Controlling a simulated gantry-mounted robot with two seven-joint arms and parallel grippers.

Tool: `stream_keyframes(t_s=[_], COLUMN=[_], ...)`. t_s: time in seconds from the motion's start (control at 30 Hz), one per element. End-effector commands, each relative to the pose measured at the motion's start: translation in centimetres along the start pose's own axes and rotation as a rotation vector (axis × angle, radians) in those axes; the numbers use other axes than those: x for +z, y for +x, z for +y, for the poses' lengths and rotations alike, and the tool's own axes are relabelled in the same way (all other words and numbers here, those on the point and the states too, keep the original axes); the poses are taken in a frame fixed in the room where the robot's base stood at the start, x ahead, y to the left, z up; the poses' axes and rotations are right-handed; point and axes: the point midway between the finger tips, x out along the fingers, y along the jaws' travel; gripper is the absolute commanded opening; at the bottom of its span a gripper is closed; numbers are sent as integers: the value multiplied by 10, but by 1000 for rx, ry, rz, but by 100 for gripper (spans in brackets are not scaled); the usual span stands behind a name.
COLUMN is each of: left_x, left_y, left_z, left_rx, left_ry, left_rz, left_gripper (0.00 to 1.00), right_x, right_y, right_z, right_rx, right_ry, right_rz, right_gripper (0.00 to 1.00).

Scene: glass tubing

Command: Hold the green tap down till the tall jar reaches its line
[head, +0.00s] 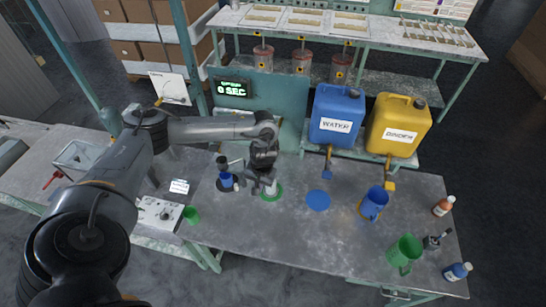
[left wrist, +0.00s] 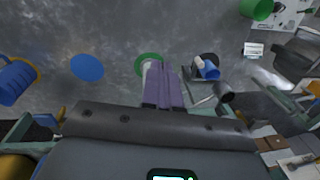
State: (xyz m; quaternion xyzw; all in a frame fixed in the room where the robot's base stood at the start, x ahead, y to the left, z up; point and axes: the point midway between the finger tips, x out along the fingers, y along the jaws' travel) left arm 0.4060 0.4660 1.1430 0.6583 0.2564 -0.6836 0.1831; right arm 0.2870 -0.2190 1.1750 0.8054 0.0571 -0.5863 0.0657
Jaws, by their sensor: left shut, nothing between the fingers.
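My left gripper (head: 268,188) points down over a green disc (head: 273,196) on the table, its fingers together and empty. In the left wrist view the closed fingers (left wrist: 167,68) overlap the right side of the same green disc (left wrist: 146,59). A pale upright piece (head: 272,186) stands at the disc beside the fingers; I cannot tell whether it is the tall jar. I cannot make out a green tap or a fill line; my wrist hides the area behind the disc. A green handled jug (head: 404,252) stands at the front right. My right gripper is out of view.
A blue water container (head: 337,114) and yellow binder container (head: 398,125) stand at the back with taps. A blue disc (head: 318,200) lies bare; a blue mug (head: 373,204) is to its right. A blue-topped item (head: 225,178) is left of my gripper. A display (head: 232,89) reads 0 SEC.

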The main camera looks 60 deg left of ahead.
Motion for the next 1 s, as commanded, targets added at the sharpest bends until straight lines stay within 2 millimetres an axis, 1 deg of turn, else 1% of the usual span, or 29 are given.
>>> stream_keyframes(t_s=[0.03, 0.1, 0.2, 0.3, 0.4, 0.5, 0.6, 1.0], left_x=[-24, -48, -74, -92, -104, -110, -113, -113], left_y=[-19, -42, -72, -98, -118, -130, -135, -135], left_z=[-14, -27, -40, -47, -48, -45, -43, -42], left_rx=[-4, 0, 15, 38, 61, 77, 86, 88], left_ry=[-35, -73, -112, -141, -157, -162, -163, -162], left_rz=[47, 99, 163, 214, 250, 270, 280, 281], left_gripper=[0, 0, 0, 0, 0, 0, 0, 0], right_x=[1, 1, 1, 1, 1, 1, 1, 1], right_y=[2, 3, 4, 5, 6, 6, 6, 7], right_z=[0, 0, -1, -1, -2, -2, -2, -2], right_rx=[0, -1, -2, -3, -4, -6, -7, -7], right_ry=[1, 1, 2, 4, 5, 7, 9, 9], right_rz=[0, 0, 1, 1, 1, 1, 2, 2], right_gripper=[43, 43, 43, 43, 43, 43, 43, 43])
